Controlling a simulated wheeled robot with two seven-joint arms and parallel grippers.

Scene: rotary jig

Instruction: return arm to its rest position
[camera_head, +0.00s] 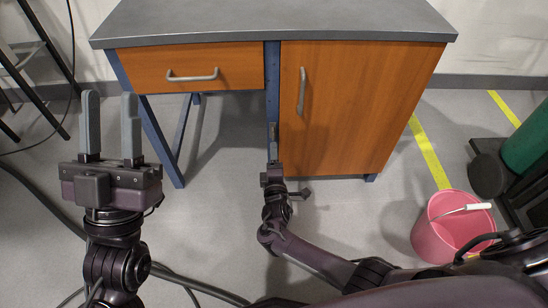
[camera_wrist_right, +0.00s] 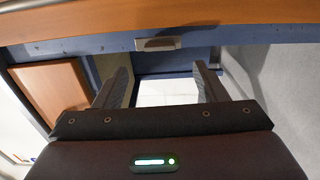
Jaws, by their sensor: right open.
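My left gripper (camera_head: 110,122) is raised at the left of the head view, fingers pointing up and spread apart, with nothing between them. My right arm (camera_head: 315,255) reaches in from the lower right. My right gripper (camera_head: 272,148) is in front of the blue upright between the drawer and the cabinet door, low beside the door's left edge. In the head view its fingers are nearly edge-on. In the right wrist view the right gripper (camera_wrist_right: 161,88) has its two dark fingers well apart and empty, below the orange and blue furniture edge.
The grey-topped desk (camera_head: 270,23) has an orange drawer (camera_head: 150,66) and a cabinet door (camera_head: 345,110), both looking shut. A pink bucket (camera_head: 435,240) stands at the right near a green cylinder (camera_head: 525,145). Cables lie on the floor at left.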

